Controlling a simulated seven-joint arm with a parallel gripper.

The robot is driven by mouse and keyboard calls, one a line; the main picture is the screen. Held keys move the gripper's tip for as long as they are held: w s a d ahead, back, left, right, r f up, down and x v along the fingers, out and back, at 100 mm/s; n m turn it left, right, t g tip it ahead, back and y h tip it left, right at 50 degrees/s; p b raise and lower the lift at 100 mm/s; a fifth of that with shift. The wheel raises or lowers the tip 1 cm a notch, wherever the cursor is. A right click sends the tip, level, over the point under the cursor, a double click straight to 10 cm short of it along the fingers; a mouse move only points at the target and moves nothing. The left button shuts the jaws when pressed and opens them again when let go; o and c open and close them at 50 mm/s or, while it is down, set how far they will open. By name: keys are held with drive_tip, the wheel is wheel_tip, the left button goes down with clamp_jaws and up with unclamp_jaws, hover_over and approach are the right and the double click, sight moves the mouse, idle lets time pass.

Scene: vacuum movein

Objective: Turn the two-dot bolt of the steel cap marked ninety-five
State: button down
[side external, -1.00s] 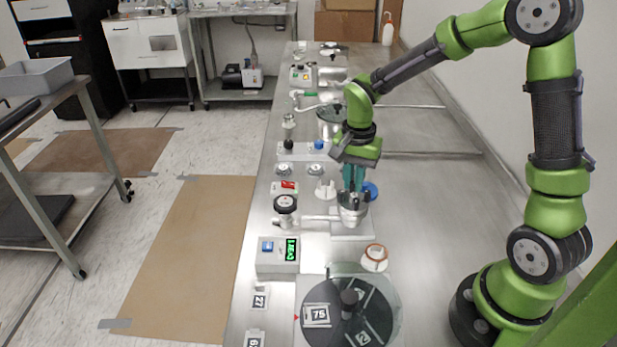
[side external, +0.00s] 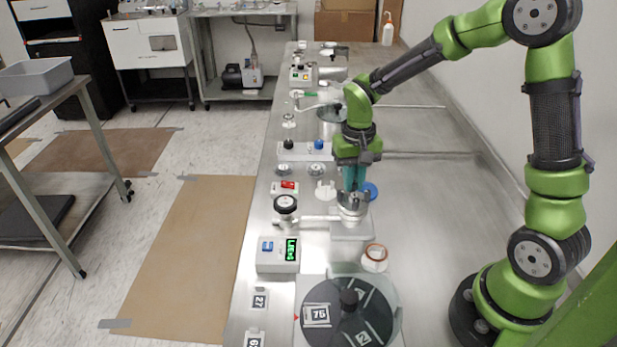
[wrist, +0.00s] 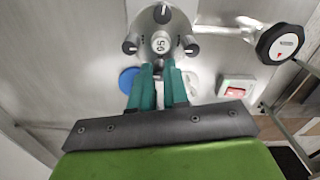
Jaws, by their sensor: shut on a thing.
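The steel cap (wrist: 161,45) is a round silver disc with a white label that reads ninety-five upside down in the wrist view. Dark-topped bolts stand around its rim, at the far side (wrist: 162,13), left (wrist: 130,46) and right (wrist: 190,44). My gripper (wrist: 159,72) has its teal fingers at the cap's near edge, shut on a bolt there that the fingers mostly hide. I cannot make out its dots. In the side view my gripper (side external: 353,188) points down onto the cap (side external: 353,204), which sits on a grey block.
A pipe joins the cap to a black-rimmed gauge (wrist: 281,44). A red switch (wrist: 240,88) and a blue disc (wrist: 129,80) lie close by. In the side view, a grey box with a green display (side external: 278,254) and a dark turntable (side external: 333,325) stand nearer the camera.

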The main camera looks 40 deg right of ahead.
drive_tip(key=shift+n, duration=1.6)
drive_tip(key=c, duration=1.1)
unclamp_jaws()
drive_tip(key=shift+r, duration=0.1)
wheel_tip(320, 180, up, 17)
